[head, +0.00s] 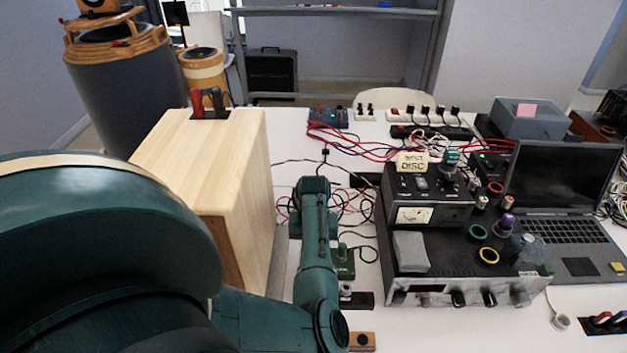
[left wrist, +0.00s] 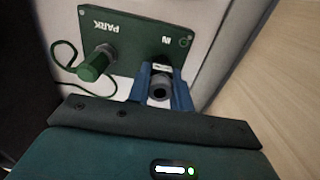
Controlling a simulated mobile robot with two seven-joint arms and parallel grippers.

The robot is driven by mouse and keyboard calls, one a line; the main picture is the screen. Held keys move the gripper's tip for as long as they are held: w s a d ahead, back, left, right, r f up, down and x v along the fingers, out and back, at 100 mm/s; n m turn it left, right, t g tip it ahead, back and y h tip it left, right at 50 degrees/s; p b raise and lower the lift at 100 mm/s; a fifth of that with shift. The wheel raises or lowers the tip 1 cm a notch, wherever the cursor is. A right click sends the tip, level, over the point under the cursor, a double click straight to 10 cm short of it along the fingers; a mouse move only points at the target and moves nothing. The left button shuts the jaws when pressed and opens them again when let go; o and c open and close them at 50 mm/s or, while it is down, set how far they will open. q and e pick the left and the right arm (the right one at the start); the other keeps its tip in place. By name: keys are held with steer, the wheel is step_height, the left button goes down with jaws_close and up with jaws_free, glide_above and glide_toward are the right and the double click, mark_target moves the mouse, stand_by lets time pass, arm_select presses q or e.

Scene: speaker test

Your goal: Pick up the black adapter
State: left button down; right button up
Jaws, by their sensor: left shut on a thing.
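The black adapter (left wrist: 159,91) is a short dark cylinder with a hollow round end, in the left wrist view. My left gripper (left wrist: 161,84) has its blue fingers shut on it. They are over the IN side of a dark green panel (left wrist: 125,42); I cannot tell whether the adapter is seated in it. A green plug (left wrist: 97,64) with a cord stands on the PARK side. In the head view the panel (head: 341,268) and plug (head: 342,251) show just right of my left arm; the gripper and adapter are hidden behind the arm. My right gripper is not in view.
A tall wooden box (head: 238,190) stands close on the left of the arm. A black amplifier (head: 437,283) and a laptop (head: 562,180) fill the right. Red and black cables lie across the white table behind. Small fixtures (head: 357,300) sit in front of the panel.

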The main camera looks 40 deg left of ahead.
arm_select(q)
steer(key=shift+r, duration=0.1)
steer(key=shift+w+r, duration=0.1)
steer(key=shift+r, duration=0.25)
step_height(320, 180, up, 9)
steer(key=shift+r, duration=0.1)
steer(key=shift+r, duration=1.95)
